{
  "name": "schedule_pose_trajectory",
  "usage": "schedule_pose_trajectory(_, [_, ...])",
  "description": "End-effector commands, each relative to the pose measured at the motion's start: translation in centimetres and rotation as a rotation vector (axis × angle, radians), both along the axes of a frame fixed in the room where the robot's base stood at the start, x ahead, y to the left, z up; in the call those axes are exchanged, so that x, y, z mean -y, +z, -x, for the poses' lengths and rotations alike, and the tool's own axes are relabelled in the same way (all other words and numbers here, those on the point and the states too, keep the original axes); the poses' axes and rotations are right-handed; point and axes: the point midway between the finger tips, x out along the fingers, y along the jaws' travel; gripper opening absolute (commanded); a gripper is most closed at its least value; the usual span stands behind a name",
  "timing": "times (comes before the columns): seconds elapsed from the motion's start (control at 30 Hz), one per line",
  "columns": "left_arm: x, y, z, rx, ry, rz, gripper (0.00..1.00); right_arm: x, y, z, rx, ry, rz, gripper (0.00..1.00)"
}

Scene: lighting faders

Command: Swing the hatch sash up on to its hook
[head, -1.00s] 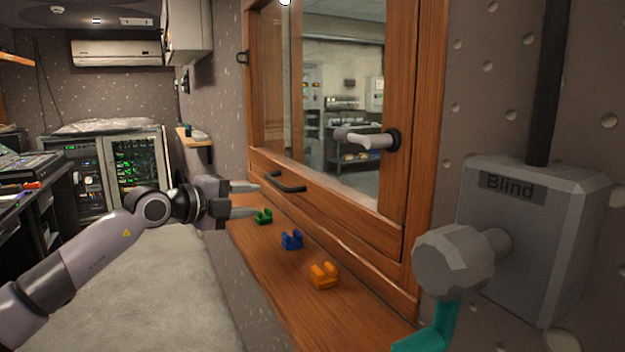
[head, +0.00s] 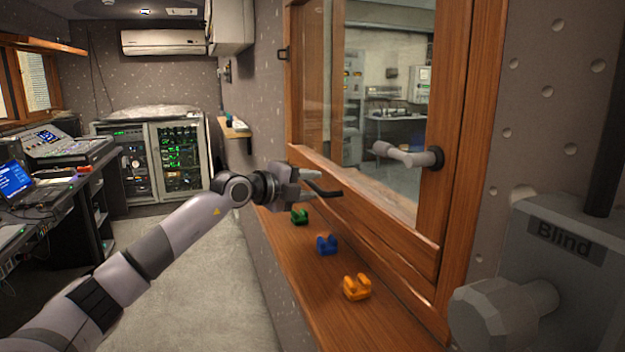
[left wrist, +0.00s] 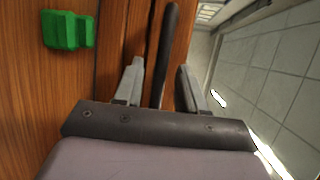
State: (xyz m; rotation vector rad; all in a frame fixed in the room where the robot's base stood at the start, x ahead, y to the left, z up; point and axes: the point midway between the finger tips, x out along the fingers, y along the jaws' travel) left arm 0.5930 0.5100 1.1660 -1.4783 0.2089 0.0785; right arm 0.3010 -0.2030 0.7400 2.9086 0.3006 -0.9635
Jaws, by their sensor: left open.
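The hatch sash (head: 372,220) is a wood-framed glass pane, down in its frame in the head view. A dark bar handle (head: 325,191) is on its lower rail. My left gripper (head: 313,187) is at this handle, open. In the left wrist view the dark handle (left wrist: 167,50) runs between the two spread fingers of the left gripper (left wrist: 160,82), and I see no clear grip on it. My right gripper is not in view.
Green (head: 299,216), blue (head: 326,245) and orange (head: 357,287) clips stand on the wooden sill (head: 300,268) below the sash. A grey lever (head: 408,154) juts from the right frame post. A grey "Blind" box (head: 560,270) with a knob is at right. The floor at left is clear.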

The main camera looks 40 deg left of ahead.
Motion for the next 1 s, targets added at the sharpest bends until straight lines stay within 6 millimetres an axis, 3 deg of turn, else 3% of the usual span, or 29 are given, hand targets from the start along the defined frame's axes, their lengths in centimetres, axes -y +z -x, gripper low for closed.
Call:
schedule_pose_trajectory(0.2, [0.19, -0.17, -1.11, -0.001, -0.001, -0.002, 0.4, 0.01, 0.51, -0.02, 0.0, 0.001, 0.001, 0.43])
schedule_pose_trajectory(0.5, [0.18, -0.26, -1.21, -0.001, -0.001, -0.003, 0.4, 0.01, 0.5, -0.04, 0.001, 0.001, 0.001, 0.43])
schedule_pose_trajectory(0.57, [0.18, -0.26, -1.21, -0.001, -0.001, -0.003, 0.24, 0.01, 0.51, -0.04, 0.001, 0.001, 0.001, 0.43])
schedule_pose_trajectory(0.63, [0.18, -0.26, -1.21, -0.001, -0.001, -0.002, 0.01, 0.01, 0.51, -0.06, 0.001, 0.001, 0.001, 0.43])
schedule_pose_trajectory(1.0, [-0.13, -0.3, -0.58, -0.014, -0.001, -0.01, 0.0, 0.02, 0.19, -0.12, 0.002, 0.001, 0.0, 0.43])
